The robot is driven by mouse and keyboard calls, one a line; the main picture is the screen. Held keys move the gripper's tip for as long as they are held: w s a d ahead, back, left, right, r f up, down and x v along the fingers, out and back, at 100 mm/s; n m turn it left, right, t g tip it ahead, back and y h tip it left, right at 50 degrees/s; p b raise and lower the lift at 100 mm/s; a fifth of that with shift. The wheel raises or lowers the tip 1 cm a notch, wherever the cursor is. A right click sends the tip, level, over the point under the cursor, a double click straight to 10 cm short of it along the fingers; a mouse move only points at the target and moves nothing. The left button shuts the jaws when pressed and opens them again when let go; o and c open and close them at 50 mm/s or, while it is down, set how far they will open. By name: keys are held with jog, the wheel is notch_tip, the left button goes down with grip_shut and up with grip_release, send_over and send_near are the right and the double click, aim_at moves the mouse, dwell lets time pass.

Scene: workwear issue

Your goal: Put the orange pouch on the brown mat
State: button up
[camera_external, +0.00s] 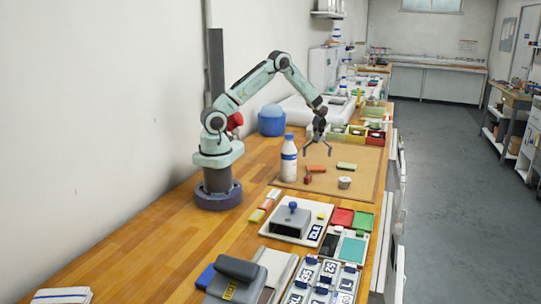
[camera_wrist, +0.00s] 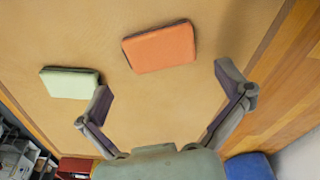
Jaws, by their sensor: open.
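The orange pouch (camera_external: 316,168) lies flat on the tan-brown mat (camera_external: 365,165). In the wrist view the orange pouch (camera_wrist: 159,47) lies beyond the fingertips, near the top middle, with bare mat (camera_wrist: 160,110) around it. My gripper (camera_external: 317,152) is above the mat, close to the pouch in the external view, fingers pointing down. In the wrist view my gripper (camera_wrist: 163,80) is open, its fingers spread wide with nothing between them.
A pale green pouch (camera_external: 346,166) lies right of the orange one. A white bottle with a blue cap (camera_external: 289,165), a small red object (camera_external: 308,179) and a grey cup (camera_external: 344,182) stand nearby. Coloured bins (camera_external: 356,132) line the far edge. The mat's right side looks clear.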

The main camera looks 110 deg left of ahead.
aim_at(316, 169)
notch_tip(316, 169, up, 8)
jog(key=f, duration=0.1)
jog(key=s+d+r+m, duration=0.1)
jog(key=d+r+m, duration=0.5)
jog(key=d, duration=0.5)
jog(key=d+r+m, duration=0.5)
jog(key=d+r, duration=0.1)
jog(key=d, duration=0.6)
jog(key=s+d+m, duration=0.9)
jog(key=s+m, duration=0.1)
jog(key=s, duration=0.2)
jog(key=shift+s+d+r, duration=0.2)
jog(key=shift+s+d, duration=0.15)
jog(key=shift+d, duration=0.05)
